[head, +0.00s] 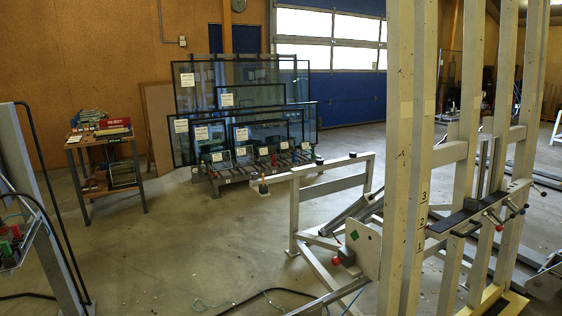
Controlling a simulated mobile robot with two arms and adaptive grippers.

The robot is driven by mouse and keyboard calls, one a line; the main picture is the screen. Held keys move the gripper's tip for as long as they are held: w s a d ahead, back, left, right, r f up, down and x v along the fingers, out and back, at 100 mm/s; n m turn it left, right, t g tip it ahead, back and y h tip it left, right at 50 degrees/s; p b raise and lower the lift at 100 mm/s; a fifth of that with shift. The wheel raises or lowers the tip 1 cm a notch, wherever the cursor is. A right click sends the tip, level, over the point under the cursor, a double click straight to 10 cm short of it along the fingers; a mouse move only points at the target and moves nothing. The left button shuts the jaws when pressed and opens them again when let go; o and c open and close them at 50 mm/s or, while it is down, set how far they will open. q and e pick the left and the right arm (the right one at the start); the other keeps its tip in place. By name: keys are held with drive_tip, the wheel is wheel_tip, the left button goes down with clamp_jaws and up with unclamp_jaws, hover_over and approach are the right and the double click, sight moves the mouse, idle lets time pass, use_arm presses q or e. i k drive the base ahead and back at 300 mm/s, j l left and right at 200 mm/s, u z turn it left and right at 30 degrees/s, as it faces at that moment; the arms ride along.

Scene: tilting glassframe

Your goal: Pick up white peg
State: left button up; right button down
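No white peg can be made out for certain at this size. A tall pale tilting frame (399,150) with upright posts stands close on the right. Its crossbar (470,217) carries several small pegs or knobs with dark and red ends (511,207). The numbers 1, 2 and 3 show on the post beside the crossbar. Neither of my grippers is in view, so their state is not shown.
Glass panes (240,100) stand in a rack at the back. A small table (104,141) with boxes is at the left. A low grey rail (330,187) juts left from the frame. A dark hose (268,293) lies on the floor. The left-middle floor (175,245) is mostly clear.

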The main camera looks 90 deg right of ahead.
sight(504, 184)
drive_tip(key=l+z, duration=0.1)
drive_tip(key=z, duration=0.35)
drive_tip(key=k+l+z, duration=0.1)
drive_tip(key=z, duration=0.35)
drive_tip(key=l+z, duration=0.15)
drive_tip(key=z, duration=0.3)
drive_tip(key=l+z, duration=0.15)
drive_tip(key=z, duration=0.3)
drive_tip(key=l+z, duration=0.15)
drive_tip(key=z, duration=0.3)
drive_tip(key=l+z, duration=0.15)
drive_tip(key=z, duration=0.3)
drive_tip(key=i+l+z, duration=0.15)
drive_tip(key=l+z, duration=0.2)
drive_tip(key=i+l+z, duration=0.15)
drive_tip(key=z, duration=0.2)
drive_tip(key=i+l+z, duration=0.2)
drive_tip(key=z, duration=0.15)
drive_tip(key=i+l+z, duration=0.15)
drive_tip(key=i+l, duration=0.5)
drive_tip(key=i, duration=0.15)
